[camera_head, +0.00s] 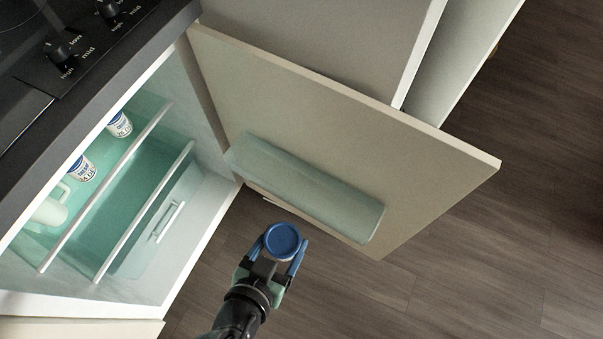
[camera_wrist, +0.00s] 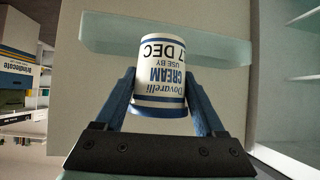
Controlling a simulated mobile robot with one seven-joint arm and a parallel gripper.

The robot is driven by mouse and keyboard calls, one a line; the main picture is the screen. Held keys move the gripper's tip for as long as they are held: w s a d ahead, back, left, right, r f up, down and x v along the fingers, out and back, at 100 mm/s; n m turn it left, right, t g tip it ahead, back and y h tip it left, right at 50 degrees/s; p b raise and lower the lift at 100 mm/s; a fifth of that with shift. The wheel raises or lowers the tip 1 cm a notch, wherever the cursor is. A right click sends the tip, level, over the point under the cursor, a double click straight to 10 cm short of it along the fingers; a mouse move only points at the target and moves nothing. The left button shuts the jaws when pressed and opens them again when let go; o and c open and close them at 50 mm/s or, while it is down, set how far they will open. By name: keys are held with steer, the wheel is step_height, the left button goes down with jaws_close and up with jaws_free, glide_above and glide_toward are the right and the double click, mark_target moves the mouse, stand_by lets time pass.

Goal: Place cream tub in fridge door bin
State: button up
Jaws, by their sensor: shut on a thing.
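In the wrist view the bin (camera_wrist: 105,36) spans behind the tub. The bin's inside is hard to see.
The open fridge (camera_head: 190,205) stands at left, with glass shelves holding two white-and-blue tubs (camera_head: 82,168) and a pale jug (camera_head: 50,208). The fridge door (camera_head: 420,165) swings out to the right. A dark cooktop (camera_head: 70,50) lies above. The wooden floor (camera_head: 330,300) is clear.

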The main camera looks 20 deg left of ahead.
steer(key=s+a, duration=0.1)
steer(key=s+a+f, duration=0.1)
steer(key=s+a, duration=0.1)
steer(key=shift+s+f+b, duration=0.15)
steer(key=shift+f+b, duration=0.15)
steer(key=shift+b, duration=0.1)
steer(key=w, duration=0.6)
steer(key=w+d, duration=0.1)
steer(key=w, duration=0.5)
steer(key=w+d, duration=0.1)
steer(key=w, duration=0.6)
steer(key=shift+d, duration=0.15)
step_height(320, 180, down, 2)
steer(key=shift+f+b, duration=0.25)
steer(key=shift+b, duration=0.1)
step_height(320, 180, down, 4)
steer(key=shift+f+b, duration=0.1)
steer(key=shift+b, duration=0.8)
steer(key=shift+w+f, duration=0.15)
steer(key=shift+w, duration=0.1)
